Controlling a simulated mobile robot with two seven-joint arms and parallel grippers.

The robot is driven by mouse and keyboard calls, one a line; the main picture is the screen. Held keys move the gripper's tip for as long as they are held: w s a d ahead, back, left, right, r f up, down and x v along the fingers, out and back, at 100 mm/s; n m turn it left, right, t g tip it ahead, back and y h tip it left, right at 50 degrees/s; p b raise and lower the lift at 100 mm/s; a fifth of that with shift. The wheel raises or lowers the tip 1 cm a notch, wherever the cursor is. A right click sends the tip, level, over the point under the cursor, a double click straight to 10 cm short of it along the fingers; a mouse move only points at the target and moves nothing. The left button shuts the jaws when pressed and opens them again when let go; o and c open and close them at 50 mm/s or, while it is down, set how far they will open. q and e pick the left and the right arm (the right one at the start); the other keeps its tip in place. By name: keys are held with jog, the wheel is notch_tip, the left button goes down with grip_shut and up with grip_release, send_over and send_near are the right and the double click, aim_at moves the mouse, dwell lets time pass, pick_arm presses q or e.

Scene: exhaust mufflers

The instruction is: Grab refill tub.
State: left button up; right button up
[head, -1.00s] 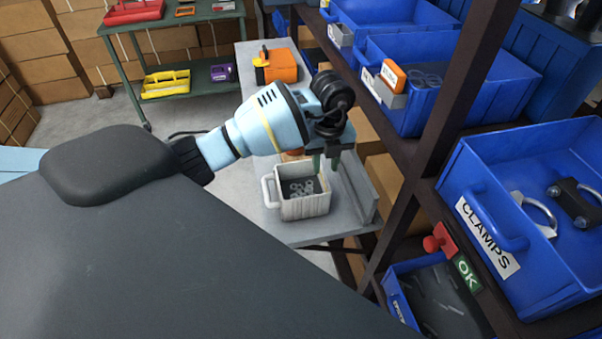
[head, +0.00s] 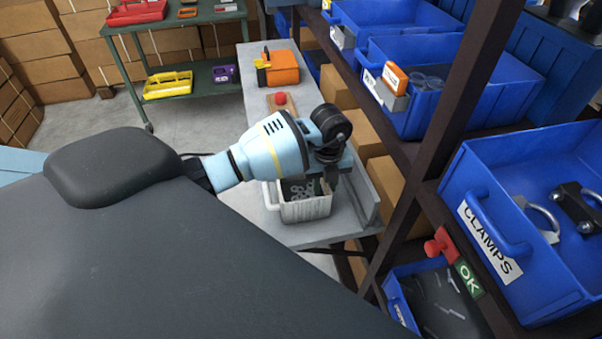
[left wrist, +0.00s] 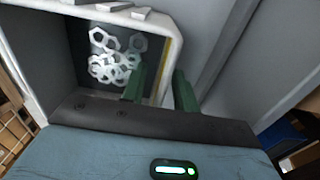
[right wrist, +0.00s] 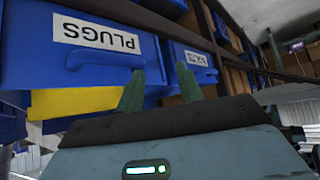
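The refill tub, a white tub (head: 305,208) with a side handle, stands upright on the grey bench and holds several hex nuts (left wrist: 112,62). My left gripper (head: 324,182) is low over the tub's right side and hides part of its rim. In the left wrist view, the left gripper (left wrist: 160,88) is open around the tub's wall (left wrist: 168,60), one green finger inside and one outside. I cannot tell whether either finger touches the wall. My right gripper (right wrist: 160,90) is open and empty in front of blue bins; it is not visible in the head view.
Shelving with blue bins, including a CLAMPS bin (head: 500,240), stands close on the right. An orange container (head: 280,67) and a red button (head: 280,99) are farther back on the bench (head: 232,100). A green cart (head: 180,70) stands at the back left.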

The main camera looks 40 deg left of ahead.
pick_arm(q)
grip_shut()
pick_arm(e)
jog(key=shift+d, duration=0.15)
pick_arm(q)
jog(key=shift+r, duration=0.1)
